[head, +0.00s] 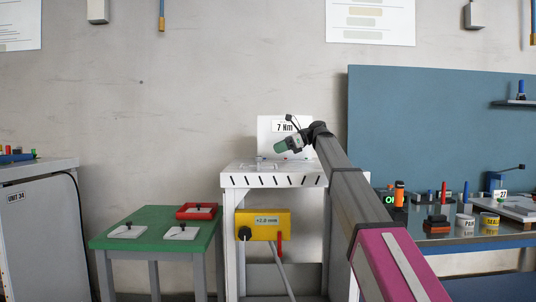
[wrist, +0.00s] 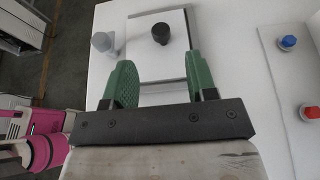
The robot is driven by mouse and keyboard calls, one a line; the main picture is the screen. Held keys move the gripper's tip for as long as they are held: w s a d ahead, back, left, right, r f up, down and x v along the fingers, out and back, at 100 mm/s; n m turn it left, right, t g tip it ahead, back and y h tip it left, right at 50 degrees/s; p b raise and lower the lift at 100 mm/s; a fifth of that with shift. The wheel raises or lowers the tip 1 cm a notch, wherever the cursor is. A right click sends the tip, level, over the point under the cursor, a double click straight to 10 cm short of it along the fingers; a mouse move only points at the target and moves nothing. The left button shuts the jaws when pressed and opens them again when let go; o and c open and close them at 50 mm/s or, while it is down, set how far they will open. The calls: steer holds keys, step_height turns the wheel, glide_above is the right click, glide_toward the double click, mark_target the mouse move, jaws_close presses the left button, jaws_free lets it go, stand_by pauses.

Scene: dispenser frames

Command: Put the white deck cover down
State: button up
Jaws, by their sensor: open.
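My gripper (head: 281,147) is above the white bench deck in the head view, at the end of my outstretched arm. In the wrist view its green fingers (wrist: 157,66) are spread wide with nothing between them. Beyond the fingertips lies a white deck cover (wrist: 145,32), a thin square plate with a black knob (wrist: 161,33). The cover appears to lie on the white deck (wrist: 230,45); whether it sits flush cannot be told. In the head view the cover is small and hard to make out.
A grey knobbed post (wrist: 103,43) stands beside the cover's left edge. A panel with a blue button (wrist: 287,42) and a red button (wrist: 309,112) is at the right. A green table (head: 158,220) holds white plates and a red tray (head: 196,206).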

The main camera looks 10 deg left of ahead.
steer(key=shift+v, duration=2.35)
